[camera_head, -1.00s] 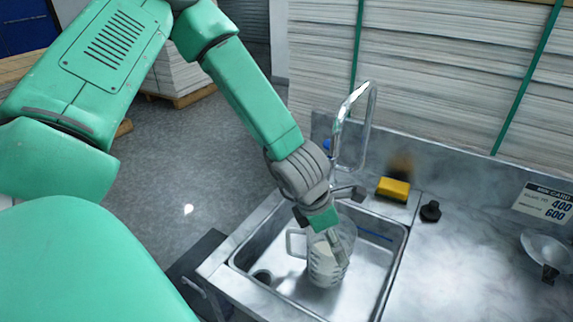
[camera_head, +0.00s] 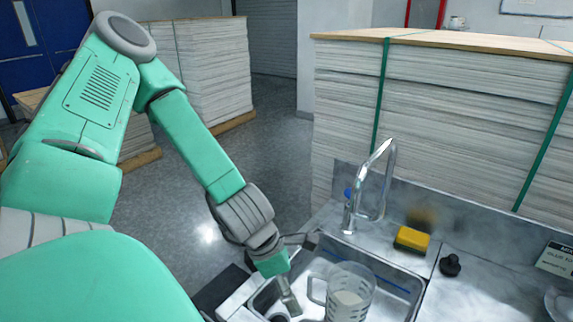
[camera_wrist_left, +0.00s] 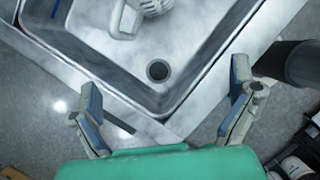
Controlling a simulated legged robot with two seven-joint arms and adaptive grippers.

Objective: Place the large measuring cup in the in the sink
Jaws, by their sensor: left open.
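The large measuring cup (camera_head: 350,296) is clear with a handle on its left side and stands in the metal sink (camera_head: 405,283). Part of the cup (camera_wrist_left: 150,6) also shows at the top of the left wrist view, inside the sink (camera_wrist_left: 205,50). My left gripper (camera_head: 291,306) is over the left part of the sink, left of the cup and apart from it. In the left wrist view its two fingers (camera_wrist_left: 168,112) are spread wide with nothing between them. My right gripper is not in view.
A tall faucet (camera_head: 380,180) rises behind the sink. A yellow sponge (camera_head: 411,239) and a black knob-like item (camera_head: 450,265) lie on the counter to the right. Stacked sheets (camera_head: 460,120) stand behind. The sink's drain (camera_wrist_left: 158,71) is uncovered.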

